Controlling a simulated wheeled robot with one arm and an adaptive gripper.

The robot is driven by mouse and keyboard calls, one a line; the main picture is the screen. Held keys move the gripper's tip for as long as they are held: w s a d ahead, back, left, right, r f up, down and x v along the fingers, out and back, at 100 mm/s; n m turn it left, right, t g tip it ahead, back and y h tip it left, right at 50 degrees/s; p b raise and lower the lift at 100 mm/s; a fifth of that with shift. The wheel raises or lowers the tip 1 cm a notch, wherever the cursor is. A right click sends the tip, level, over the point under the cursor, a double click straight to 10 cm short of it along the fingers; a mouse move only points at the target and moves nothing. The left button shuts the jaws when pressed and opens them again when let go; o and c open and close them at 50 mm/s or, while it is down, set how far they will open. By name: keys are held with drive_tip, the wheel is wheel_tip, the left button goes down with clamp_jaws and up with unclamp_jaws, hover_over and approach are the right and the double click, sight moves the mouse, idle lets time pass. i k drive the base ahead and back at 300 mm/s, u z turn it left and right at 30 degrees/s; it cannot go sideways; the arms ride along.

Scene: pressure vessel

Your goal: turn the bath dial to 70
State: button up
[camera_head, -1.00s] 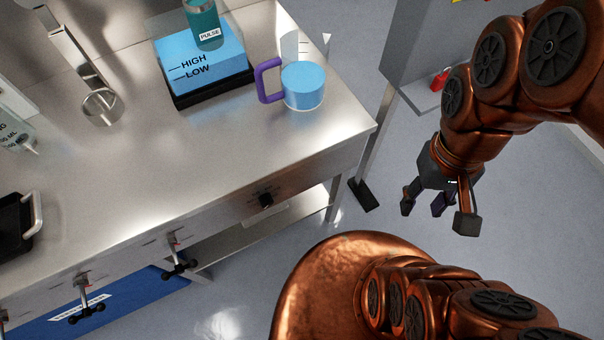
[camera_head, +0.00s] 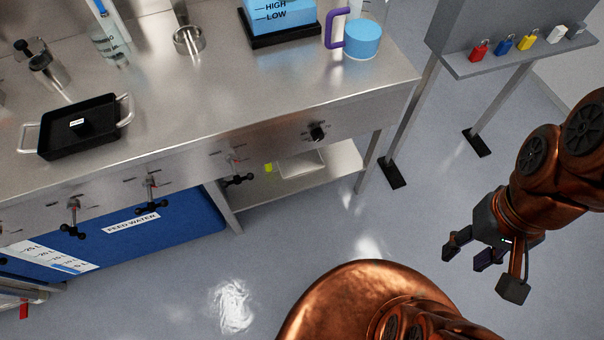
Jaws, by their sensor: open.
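A black round dial (camera_head: 317,133) with small markings around it sits on the front panel of the steel bench, near its right end. It is likely the bath dial, but its markings are too small to read. My gripper (camera_head: 488,270) hangs open and empty over the floor at the right. It is well apart from the dial, to the right of it and lower in the picture. A blue bath box (camera_head: 272,14) marked HIGH and LOW stands on the bench top on a black base, partly cut off by the top edge.
A jug of blue liquid (camera_head: 362,40) with a purple handle stands near the bench's right end. Several valve handles, one a black-knobbed valve (camera_head: 151,192), stick out from the front panel. A grey stand with coloured padlocks (camera_head: 503,44) is at upper right. Floor before the bench is clear.

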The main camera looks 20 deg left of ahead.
sight(317, 134)
drive_tip(key=k, duration=1)
drive_tip(key=u, duration=1.5)
